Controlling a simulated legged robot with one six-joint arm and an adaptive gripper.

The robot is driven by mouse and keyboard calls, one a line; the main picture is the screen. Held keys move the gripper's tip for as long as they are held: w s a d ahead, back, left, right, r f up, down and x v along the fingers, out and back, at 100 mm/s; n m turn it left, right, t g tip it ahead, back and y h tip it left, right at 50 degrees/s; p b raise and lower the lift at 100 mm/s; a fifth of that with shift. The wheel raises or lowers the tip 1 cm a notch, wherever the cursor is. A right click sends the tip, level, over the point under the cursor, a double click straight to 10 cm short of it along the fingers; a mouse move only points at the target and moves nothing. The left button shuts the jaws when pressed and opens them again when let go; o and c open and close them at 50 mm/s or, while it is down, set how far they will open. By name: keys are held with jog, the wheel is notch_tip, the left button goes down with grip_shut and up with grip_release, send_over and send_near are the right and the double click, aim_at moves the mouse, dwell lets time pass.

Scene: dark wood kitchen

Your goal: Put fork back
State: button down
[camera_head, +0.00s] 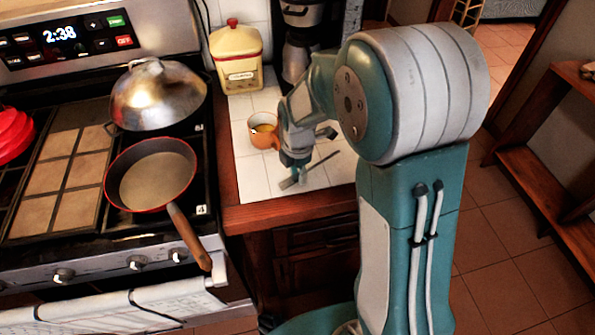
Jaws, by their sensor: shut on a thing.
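My gripper (294,174) points down low over the white tiled counter (258,178), right of an orange cup. It is shut on a thin, dark, slender piece, which appears to be the fork (323,159). The fork slants up and right from the fingertips, close to the tiles. Its tines cannot be made out, and part of it is hidden by the gripper. I cannot tell whether it touches the counter.
The orange cup (265,138) stands just left of my gripper. A frying pan (150,178) and a domed metal lid (158,97) are on the stove. The counter's front left tiles are clear.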

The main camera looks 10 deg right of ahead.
jog(key=shift+f, duration=0.55)
jog(key=shift+c, duration=1.8)
grip_release()
jog(key=shift+f, duration=0.1)
notch_tip(320, 180, up, 11)
jog(key=s+d+r+m+t, duration=0.1)
jog(key=s+r+m+t, duration=0.1)
jog(key=s+r+m, duration=0.3)
jog(key=s+d+r+m+t, duration=0.2)
jog(key=s+r+m, duration=0.3)
jog(key=s+m, duration=0.9)
jog(key=m+t, duration=0.1)
jog(key=m, duration=0.2)
jog(key=shift+s+d+r+t, duration=0.15)
jog(key=shift+s+d+t, duration=0.1)
jog(key=shift+d+t, duration=0.05)
